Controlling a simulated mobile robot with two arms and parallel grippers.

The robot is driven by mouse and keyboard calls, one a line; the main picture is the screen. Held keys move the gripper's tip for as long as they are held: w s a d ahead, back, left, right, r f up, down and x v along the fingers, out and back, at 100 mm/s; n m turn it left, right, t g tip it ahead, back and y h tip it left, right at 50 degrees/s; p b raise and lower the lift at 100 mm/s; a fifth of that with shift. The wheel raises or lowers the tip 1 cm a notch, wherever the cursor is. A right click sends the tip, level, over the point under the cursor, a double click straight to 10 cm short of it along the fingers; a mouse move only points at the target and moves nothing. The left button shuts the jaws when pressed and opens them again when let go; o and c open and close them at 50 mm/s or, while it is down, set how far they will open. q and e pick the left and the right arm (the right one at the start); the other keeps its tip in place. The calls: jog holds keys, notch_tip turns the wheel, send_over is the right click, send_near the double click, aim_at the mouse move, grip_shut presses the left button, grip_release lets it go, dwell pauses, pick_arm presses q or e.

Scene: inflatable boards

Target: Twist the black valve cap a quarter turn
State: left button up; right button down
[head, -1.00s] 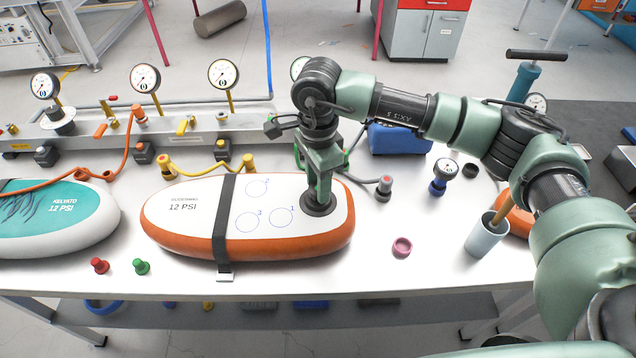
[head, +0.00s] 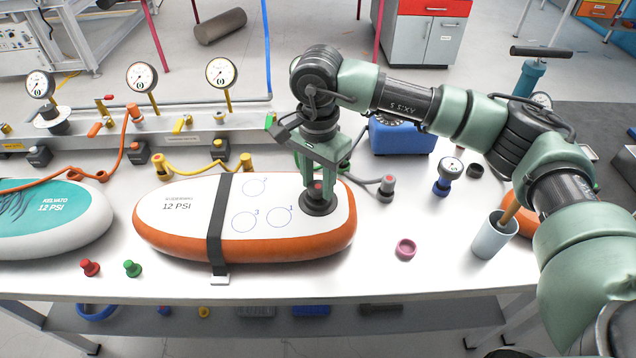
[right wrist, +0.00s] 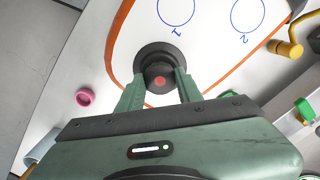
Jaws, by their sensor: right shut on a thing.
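The white and orange inflatable board (head: 178,222) lies flat on the table under a black strap (head: 216,225). At its right end is a round black valve collar (head: 319,207). The black valve cap with a red centre (right wrist: 160,81) sits inside the collar in the right wrist view. My right gripper (head: 318,192) points straight down over the valve. Its two green fingers are shut on the cap, one on each side, as the right wrist view (right wrist: 159,79) shows. Part of the cap is hidden by the fingers. My left gripper is not in view.
A pink ring (head: 405,249), a grey cup (head: 494,236) and a blue-based gauge (head: 448,177) stand to the right. Red (head: 90,267) and green (head: 132,268) caps lie at the front left. A teal board (head: 50,220) lies at left. A gauge manifold (head: 190,130) runs behind.

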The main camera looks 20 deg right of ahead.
aim_at(318, 186)
jog(key=shift+f+n+b, duration=0.15)
jog(key=shift+n+b, duration=0.45)
jog(key=shift+n, duration=0.1)
jog(key=shift+n+b, duration=0.8)
jog(key=shift+n, duration=1)
jog(key=shift+r, duration=0.3)
jog(key=shift+r+p, duration=0.45)
jog(key=shift+r, duration=1.15)
